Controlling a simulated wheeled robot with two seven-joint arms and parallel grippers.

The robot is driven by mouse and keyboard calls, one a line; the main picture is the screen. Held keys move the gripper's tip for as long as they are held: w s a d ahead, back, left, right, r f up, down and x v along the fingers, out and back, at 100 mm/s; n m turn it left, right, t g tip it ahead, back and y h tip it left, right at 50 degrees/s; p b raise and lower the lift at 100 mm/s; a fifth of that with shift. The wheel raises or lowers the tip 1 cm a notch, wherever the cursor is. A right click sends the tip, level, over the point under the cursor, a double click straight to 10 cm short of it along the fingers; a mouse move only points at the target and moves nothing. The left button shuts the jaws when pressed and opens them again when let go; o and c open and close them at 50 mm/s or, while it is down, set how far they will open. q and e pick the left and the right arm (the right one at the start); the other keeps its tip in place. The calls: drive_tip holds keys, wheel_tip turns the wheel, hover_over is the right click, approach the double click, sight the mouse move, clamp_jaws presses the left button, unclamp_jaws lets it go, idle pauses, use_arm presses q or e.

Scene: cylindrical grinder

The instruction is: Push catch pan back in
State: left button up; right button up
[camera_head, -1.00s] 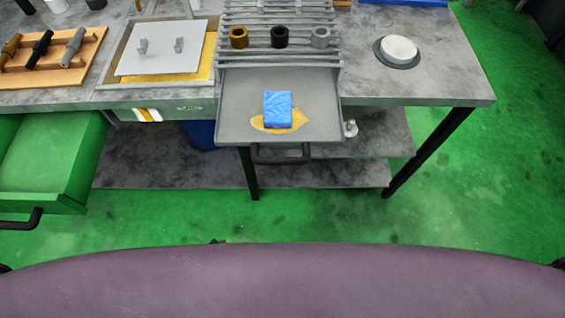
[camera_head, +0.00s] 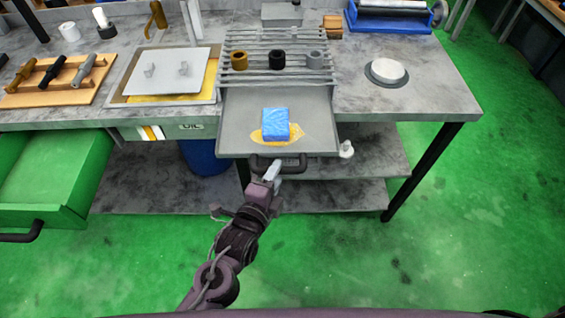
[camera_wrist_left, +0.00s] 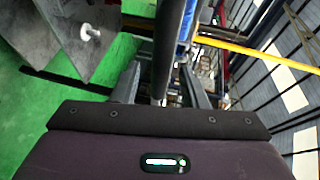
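The grey catch pan (camera_head: 235,125) sticks out of the front of the workbench, below a slatted rack. A blue block (camera_head: 276,122) lies on a yellow patch in the pan. The pan's dark handle (camera_head: 290,164) is on its front edge. My left gripper (camera_head: 271,173) is at the handle's middle, reaching up from below in the head view. In the left wrist view a dark bar (camera_wrist_left: 172,45), apparently the handle, runs between the two spread fingers (camera_wrist_left: 160,85). Contact with the handle cannot be made out. My right gripper is not in view.
A green drawer (camera_head: 60,180) stands open at the left. A blue bin (camera_head: 205,158) is under the bench, and a small white fitting (camera_head: 346,149) is right of the pan. The slatted rack (camera_head: 277,65) carries three rings. Green floor in front is clear.

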use_arm(q)
drive_tip(key=x, duration=0.3)
drive_tip(key=shift+w, duration=0.15)
drive_tip(key=shift+w+d+f+p, duration=0.1)
drive_tip(key=shift+w+d+p, duration=0.2)
drive_tip(key=shift+w, duration=0.15)
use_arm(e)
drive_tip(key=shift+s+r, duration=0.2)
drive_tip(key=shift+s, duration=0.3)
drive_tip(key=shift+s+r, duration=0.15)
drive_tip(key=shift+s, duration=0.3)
use_arm(q)
drive_tip(key=shift+a, duration=0.1)
drive_tip(key=shift+c, duration=0.3)
